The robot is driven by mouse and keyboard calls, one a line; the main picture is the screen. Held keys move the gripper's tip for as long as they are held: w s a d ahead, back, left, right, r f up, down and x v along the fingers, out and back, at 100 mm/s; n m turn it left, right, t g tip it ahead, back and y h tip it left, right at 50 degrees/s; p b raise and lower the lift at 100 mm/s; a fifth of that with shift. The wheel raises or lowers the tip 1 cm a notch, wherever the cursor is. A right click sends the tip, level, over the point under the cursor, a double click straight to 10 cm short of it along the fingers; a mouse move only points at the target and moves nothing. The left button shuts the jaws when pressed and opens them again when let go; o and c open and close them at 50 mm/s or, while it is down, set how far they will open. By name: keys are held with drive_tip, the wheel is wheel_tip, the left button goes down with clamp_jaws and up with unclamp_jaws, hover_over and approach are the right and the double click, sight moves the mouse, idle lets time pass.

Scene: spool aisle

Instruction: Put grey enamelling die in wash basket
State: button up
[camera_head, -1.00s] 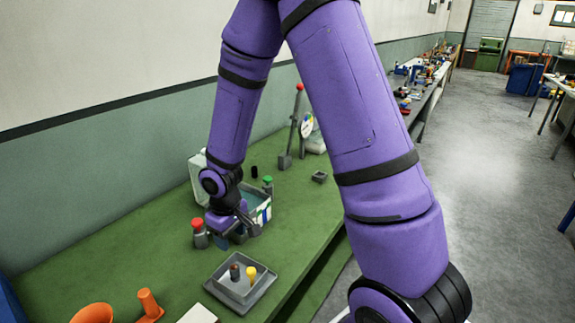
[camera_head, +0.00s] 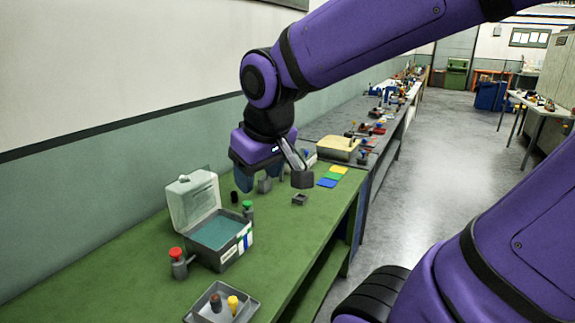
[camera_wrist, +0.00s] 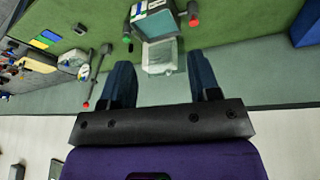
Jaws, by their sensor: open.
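An open grey box (camera_head: 219,246) with a teal inside and a raised pale lid (camera_head: 193,199) stands on the green bench. I take it for the wash basket; it also shows at the top of the wrist view (camera_wrist: 155,24). A small square grey piece with a dark recess (camera_head: 300,199) lies on the bench to its right and may be the enamelling die; I cannot be sure. My gripper (camera_head: 258,180) is above the bench, behind and right of the box. In the wrist view its dark blue fingers (camera_wrist: 159,88) are apart with nothing between them.
A red-topped bottle (camera_head: 178,264) and a green-topped one (camera_head: 248,210) flank the box, with a black cylinder (camera_head: 234,197) behind. A grey tray (camera_head: 246,306) holds a brown and a yellow piece. Coloured cards (camera_head: 334,175) lie at the bench's far end.

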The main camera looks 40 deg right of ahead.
drive_tip(key=s+r+t, duration=0.1)
drive_tip(key=s+r, duration=0.2)
drive_tip(key=s, duration=0.4)
drive_tip(key=shift+d+r+m+y, duration=0.15)
drive_tip(key=shift+r+m+y, duration=0.15)
drive_tip(key=shift+r, duration=0.05)
